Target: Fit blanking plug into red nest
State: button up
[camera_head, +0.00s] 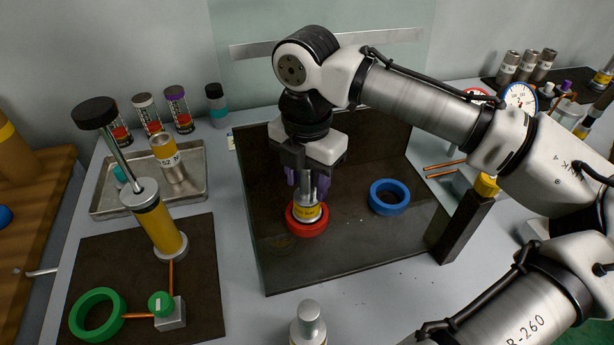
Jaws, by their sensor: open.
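The red nest (306,229) is a red ring on the dark mat, below my gripper. A metal plug with a yellow band (308,212) stands upright within the red ring, and its lower end is hidden by the rim, so I cannot tell how deep it sits. My gripper (307,183) points down over the plug. Its purple-tipped fingers are open on either side of the plug's narrow metal top. I cannot tell whether they touch it.
A blue ring (389,197) lies right of the red one. A dark post with a yellow top (461,222) stands at the mat's right edge. A similar metal plug (309,325) stands at the front. A tray (107,194), a tall yellow cylinder (158,228) and a green ring (97,314) are left.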

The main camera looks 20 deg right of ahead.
notch_tip(320, 180, up, 12)
jog(key=shift+r, duration=0.15)
dwell(0.3)
jog(key=shift+s, duration=0.1)
